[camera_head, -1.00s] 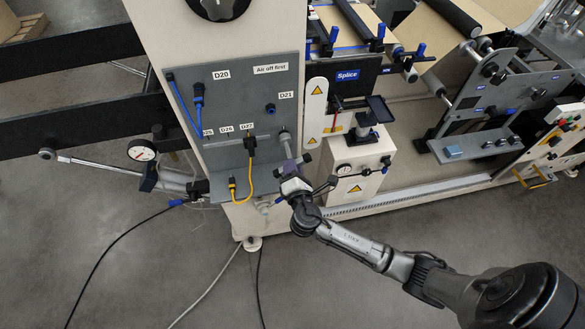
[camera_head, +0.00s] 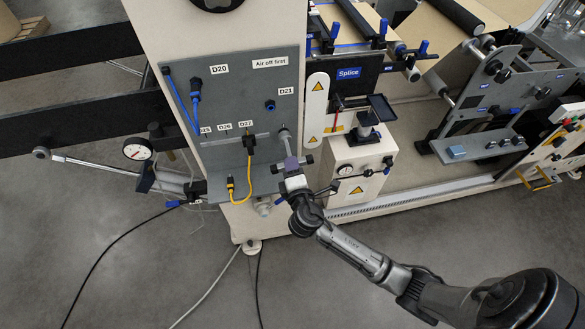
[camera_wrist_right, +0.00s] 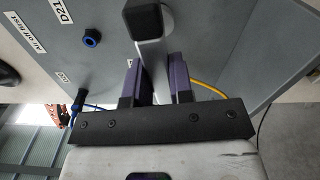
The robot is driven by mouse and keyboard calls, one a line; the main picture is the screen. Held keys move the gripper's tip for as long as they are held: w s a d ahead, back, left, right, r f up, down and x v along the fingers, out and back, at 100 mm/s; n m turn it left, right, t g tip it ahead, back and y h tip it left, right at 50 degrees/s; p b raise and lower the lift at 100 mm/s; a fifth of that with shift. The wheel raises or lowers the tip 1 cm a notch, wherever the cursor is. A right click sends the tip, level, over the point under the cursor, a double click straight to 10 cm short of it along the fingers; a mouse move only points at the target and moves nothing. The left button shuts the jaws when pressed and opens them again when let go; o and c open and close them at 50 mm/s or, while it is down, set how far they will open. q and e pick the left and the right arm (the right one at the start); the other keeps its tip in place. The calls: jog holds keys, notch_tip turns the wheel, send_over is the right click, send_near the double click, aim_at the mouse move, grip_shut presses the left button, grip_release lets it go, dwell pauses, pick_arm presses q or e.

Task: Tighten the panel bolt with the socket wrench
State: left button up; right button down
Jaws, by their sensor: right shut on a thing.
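My right gripper (camera_head: 293,163) is shut on the socket wrench, whose pale grey handle (camera_head: 285,142) runs up from the jaws to the grey panel (camera_head: 237,109). In the right wrist view the handle (camera_wrist_right: 152,58) stands between the two purple jaw pads (camera_wrist_right: 157,78). The wrench's dark head (camera_wrist_right: 144,18) is at its far end, against or close to the panel. The panel bolt cannot be made out; the wrench head may cover it. My left gripper is not in view.
A blue port (camera_head: 269,105) sits on the panel up and left of the wrench. A yellow cable (camera_head: 243,192) loops below, left of my gripper. Open floor lies in front.

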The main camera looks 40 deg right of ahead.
jog(key=shift+r, duration=0.1)
dwell(0.3)
jog(key=shift+m+b, duration=0.55)
jog(key=shift+m, duration=0.15)
jog(key=shift+m+b, duration=0.3)
jog(key=shift+m, duration=0.2)
